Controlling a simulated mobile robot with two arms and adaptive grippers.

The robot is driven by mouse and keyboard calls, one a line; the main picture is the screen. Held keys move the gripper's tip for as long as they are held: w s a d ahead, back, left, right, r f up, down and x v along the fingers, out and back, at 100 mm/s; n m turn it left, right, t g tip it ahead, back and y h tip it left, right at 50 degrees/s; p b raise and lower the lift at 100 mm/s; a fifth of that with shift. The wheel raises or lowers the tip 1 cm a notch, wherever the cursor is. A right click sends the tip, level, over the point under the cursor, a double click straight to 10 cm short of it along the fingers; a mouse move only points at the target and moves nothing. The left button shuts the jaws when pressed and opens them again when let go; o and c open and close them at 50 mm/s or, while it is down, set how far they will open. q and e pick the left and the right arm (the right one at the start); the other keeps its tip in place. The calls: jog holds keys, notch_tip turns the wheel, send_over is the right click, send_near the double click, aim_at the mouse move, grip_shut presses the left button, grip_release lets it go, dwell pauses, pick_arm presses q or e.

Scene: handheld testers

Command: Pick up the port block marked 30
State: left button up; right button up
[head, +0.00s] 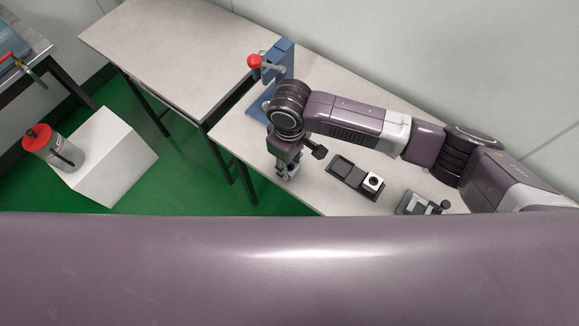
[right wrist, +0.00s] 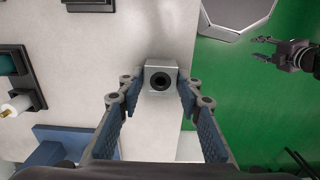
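A silver-grey port block (right wrist: 160,76) with a dark round hole stands on the table, near its edge, in the right wrist view. Any number on it is too small to read. My right gripper (right wrist: 160,86) is open, its two blue-padded fingers on either side of the block, with slim gaps seeming to show. In the head view the right gripper (head: 288,172) points down at the table's near edge and mostly hides the block. A second, pale block with a dark round face (head: 373,182) sits in a dark tray (head: 343,169). My left gripper (right wrist: 290,55) shows open and empty in the right wrist view.
A blue stand with a red knob (head: 254,61) is behind my right wrist. A dark grey device (head: 413,203) lies right of the tray. Bare tabletop (head: 160,45) extends left.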

jog(key=c, duration=0.7)
jog(key=shift+r, duration=0.1)
